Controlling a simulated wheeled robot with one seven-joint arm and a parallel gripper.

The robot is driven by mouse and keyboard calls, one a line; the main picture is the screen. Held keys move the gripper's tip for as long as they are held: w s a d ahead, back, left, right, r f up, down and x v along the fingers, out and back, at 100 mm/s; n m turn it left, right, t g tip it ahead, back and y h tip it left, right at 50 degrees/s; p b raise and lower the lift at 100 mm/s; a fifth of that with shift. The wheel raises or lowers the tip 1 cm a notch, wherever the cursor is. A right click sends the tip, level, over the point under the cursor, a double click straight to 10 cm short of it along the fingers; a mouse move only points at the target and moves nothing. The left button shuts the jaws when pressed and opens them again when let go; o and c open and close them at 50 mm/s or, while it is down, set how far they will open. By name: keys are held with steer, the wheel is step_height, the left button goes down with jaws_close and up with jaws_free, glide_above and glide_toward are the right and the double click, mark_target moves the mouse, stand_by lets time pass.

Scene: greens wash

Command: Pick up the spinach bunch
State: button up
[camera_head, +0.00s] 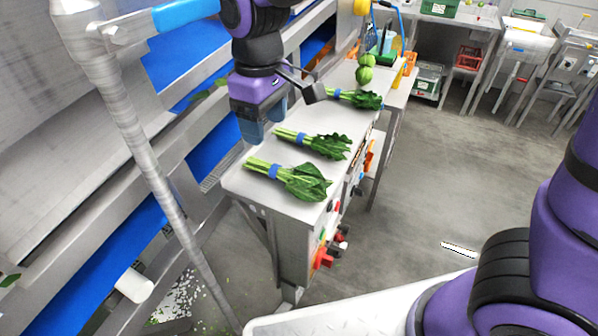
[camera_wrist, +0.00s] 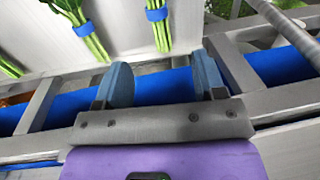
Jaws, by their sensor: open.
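Several spinach bunches with blue bands lie in a row on a narrow steel table. In the head view the nearest spinach bunch (camera_head: 303,183) is at the table's near end, the middle spinach bunch (camera_head: 327,146) lies behind it, and a far spinach bunch (camera_head: 362,99) lies beyond. My gripper (camera_head: 262,125) is open and empty, fingers down, at the table's left edge near the middle bunch's stems. In the wrist view my gripper (camera_wrist: 160,85) shows two blue-grey fingers apart, with banded stems (camera_wrist: 158,25) beyond them and nothing between.
The steel table (camera_head: 255,180) has bare top around the bunches. A blue conveyor (camera_head: 198,65) with metal rails runs along its left. Round green vegetables (camera_head: 365,68) and a green container sit at the far end. Open floor (camera_head: 430,160) lies to the right.

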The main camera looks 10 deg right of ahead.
mark_target(270, 164)
steer(key=f, duration=1)
steer(key=shift+d+f, duration=0.2)
steer(key=shift+f, duration=0.15)
steer(key=c, duration=1)
steer(key=shift+c, duration=0.2)
steer(key=shift+r, duration=0.1)
